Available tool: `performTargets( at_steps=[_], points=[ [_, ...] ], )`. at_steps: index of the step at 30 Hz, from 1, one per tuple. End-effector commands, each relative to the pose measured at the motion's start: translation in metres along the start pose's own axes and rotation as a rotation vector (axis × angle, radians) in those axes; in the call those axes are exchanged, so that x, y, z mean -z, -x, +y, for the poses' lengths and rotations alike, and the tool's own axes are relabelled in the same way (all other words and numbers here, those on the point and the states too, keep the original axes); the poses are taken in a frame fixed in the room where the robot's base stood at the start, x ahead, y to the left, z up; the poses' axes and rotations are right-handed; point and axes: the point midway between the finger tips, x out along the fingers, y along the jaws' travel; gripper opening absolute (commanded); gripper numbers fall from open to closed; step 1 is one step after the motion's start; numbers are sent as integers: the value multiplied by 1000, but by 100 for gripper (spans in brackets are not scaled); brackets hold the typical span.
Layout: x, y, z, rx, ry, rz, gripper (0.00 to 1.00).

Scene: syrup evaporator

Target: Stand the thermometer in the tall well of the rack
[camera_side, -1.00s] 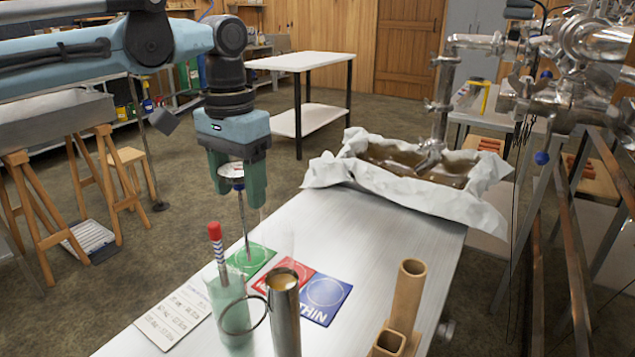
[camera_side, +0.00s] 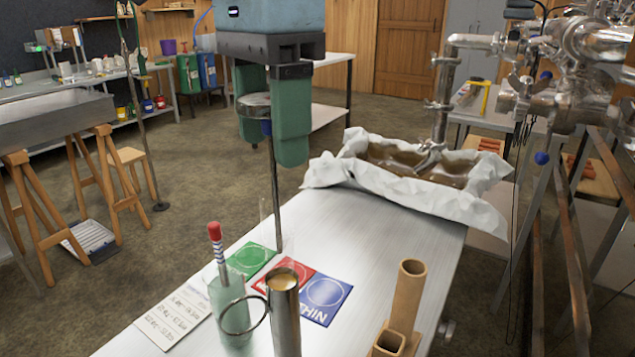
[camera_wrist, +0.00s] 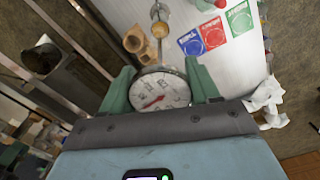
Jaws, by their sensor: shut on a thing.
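My gripper (camera_side: 270,135) is shut on the dial thermometer (camera_side: 276,195), with the round dial between the green fingers and the thin stem hanging almost straight down over the table. In the wrist view the dial (camera_wrist: 160,92) shows a white face and red pointer between the fingers. The tan rack stands at the table's near right end. It has a tall round well (camera_side: 408,295) and a shorter square well (camera_side: 390,342). The rack (camera_wrist: 138,42) also shows beyond the dial in the wrist view. The thermometer is apart from the rack, to its left and farther back.
A metal cup (camera_side: 285,315) of amber liquid stands left of the rack. A greenish glass (camera_side: 230,310) holds a red-capped stick. Green, red and blue cards (camera_side: 326,298) and a written sheet (camera_side: 170,318) lie flat. A cloth-lined pan (camera_side: 410,180) sits at the back.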

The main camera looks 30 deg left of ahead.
Motion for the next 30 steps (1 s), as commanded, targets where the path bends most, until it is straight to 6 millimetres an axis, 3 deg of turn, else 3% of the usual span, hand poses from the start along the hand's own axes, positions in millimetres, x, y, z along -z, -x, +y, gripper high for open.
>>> performTargets(
  at_steps=[30],
  points=[
    [0,-65,0,0,1,0,38]
  ],
)
